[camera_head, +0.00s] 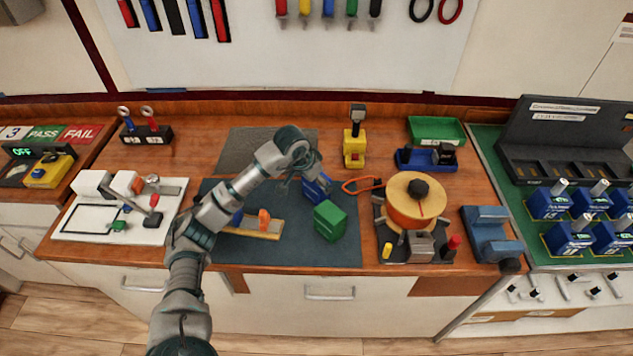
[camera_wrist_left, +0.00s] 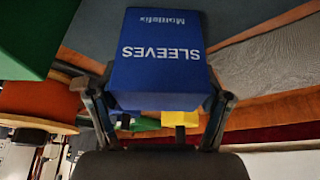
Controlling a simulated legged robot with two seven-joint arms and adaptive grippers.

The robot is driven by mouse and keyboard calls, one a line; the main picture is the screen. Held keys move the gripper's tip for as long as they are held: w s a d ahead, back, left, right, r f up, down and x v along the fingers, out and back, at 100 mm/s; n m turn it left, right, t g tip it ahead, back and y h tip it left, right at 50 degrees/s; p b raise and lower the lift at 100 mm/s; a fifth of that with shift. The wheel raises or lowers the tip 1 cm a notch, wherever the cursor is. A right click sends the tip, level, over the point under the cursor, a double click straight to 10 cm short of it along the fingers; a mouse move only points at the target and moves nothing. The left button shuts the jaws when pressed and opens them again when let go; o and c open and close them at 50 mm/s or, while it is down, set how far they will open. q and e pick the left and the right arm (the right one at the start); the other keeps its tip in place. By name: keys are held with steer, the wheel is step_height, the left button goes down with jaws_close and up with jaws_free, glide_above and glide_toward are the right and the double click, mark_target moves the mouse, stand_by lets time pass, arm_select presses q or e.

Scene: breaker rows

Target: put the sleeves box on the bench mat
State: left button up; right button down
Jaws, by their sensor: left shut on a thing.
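The blue sleeves box (camera_head: 317,189) is over the right part of the dark blue-grey bench mat (camera_head: 285,252), just behind a green box (camera_head: 330,221). My left gripper (camera_head: 303,181) is shut on it. In the left wrist view, the sleeves box (camera_wrist_left: 160,80) sits between the two fingers (camera_wrist_left: 157,103), its "SLEEVES" lettering showing upside down. Whether its underside touches the mat cannot be told. My right gripper is not in view.
A wooden piece with an orange part (camera_head: 264,220) lies on the mat under my left arm. A yellow tool (camera_head: 354,148), an orange cable reel (camera_head: 414,200) and a green tray (camera_head: 436,131) stand to the right. A grey mat (camera_head: 245,150) lies behind.

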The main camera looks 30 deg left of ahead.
arm_select(q)
steer(key=shift+d, duration=0.45)
steer(key=o, duration=1.7)
steer(key=shift+d, duration=0.1)
steer(key=shift+c, duration=0.2)
steer(key=shift+a, duration=0.4)
steer(key=p+v, duration=0.1)
steer(key=v, duration=1.1)
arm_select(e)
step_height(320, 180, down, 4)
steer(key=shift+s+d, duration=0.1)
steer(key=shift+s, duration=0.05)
arm_select(q)
steer(key=shift+d, duration=0.25)
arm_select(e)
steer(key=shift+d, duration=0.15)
